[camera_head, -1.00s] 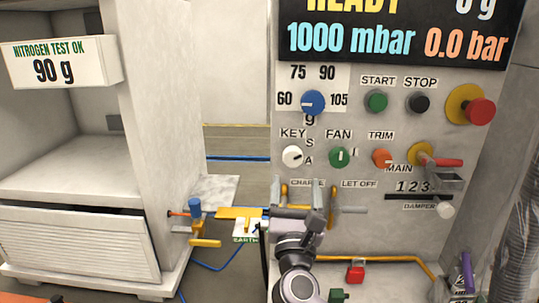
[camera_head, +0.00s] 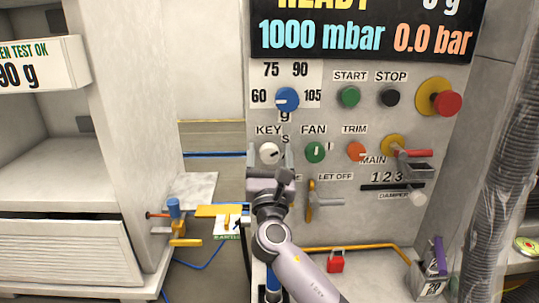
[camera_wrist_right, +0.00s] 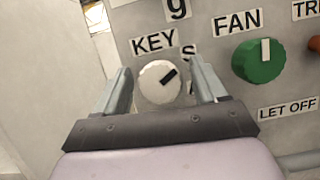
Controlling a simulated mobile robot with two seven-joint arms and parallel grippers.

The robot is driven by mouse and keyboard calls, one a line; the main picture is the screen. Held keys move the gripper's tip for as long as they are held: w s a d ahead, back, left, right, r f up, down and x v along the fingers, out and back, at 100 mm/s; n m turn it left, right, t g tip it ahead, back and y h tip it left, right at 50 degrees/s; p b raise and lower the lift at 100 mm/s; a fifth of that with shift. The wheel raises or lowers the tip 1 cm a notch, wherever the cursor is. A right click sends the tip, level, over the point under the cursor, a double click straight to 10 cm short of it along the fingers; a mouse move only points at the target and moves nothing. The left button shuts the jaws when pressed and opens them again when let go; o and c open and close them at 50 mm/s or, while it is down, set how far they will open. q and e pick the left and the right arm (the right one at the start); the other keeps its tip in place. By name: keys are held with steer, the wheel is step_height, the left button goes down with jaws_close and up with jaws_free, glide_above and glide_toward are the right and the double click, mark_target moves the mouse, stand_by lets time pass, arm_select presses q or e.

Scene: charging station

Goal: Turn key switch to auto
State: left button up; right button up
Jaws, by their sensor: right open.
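The key switch is a round white knob with a dark pointer mark (camera_head: 268,152), under the KEY label on the grey panel. It also shows in the right wrist view (camera_wrist_right: 156,88), where its mark points up and right toward the letter S. The letter A is mostly hidden by a finger. My right gripper (camera_head: 269,158) is open, its two fingers on either side of the knob. In the right wrist view the fingers (camera_wrist_right: 163,82) flank the knob with gaps. I cannot tell how deep they reach. My left gripper is not in view.
The green FAN knob (camera_head: 315,152) is close to the right of the key switch. The blue selector knob (camera_head: 287,99) is above it. The LET OFF handle (camera_head: 311,200) is below right. A ribbed hose (camera_head: 507,165) hangs at the far right.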

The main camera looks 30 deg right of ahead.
steer(key=c, duration=1)
steer(key=shift+m, duration=0.3)
